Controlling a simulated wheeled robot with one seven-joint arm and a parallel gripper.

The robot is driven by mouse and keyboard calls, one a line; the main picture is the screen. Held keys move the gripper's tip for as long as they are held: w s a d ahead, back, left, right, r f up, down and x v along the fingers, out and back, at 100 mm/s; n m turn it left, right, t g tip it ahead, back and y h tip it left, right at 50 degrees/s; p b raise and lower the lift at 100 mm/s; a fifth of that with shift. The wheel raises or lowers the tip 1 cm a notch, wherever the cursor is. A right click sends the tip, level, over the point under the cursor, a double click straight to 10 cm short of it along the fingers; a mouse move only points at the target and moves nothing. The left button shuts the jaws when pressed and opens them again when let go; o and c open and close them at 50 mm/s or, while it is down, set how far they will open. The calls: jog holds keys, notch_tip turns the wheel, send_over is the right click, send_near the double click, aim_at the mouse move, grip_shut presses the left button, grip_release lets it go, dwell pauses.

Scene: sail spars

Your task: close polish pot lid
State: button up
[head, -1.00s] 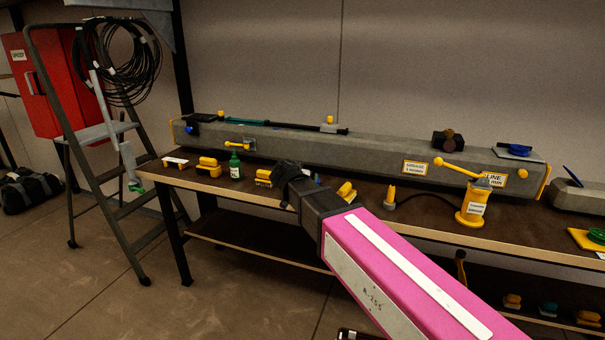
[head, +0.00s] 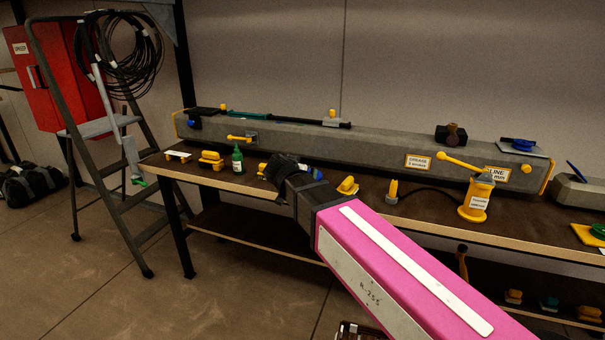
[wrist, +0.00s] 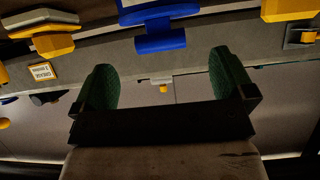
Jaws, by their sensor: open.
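My gripper (head: 277,166) is over the front part of the bench, in the middle of the head view. In the wrist view its two green-padded fingers (wrist: 168,78) stand wide apart with nothing between them. A blue piece with a white panel (wrist: 160,42) shows just beyond the fingers in the wrist view, apart from them. In the head view a little blue (head: 317,174) shows beside my gripper, mostly hidden by it. I cannot tell for certain whether this is the polish pot, nor how its lid stands.
A long grey spar (head: 380,146) lies along the back of the bench (head: 520,235). A green bottle (head: 238,161) and yellow pieces (head: 211,160) stand left of my gripper. A yellow grease pump (head: 476,200) with a hose stands right. A stepladder (head: 110,195) stands off the left end.

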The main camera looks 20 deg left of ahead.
jog(key=v, duration=0.5)
jog(key=shift+s, duration=0.2)
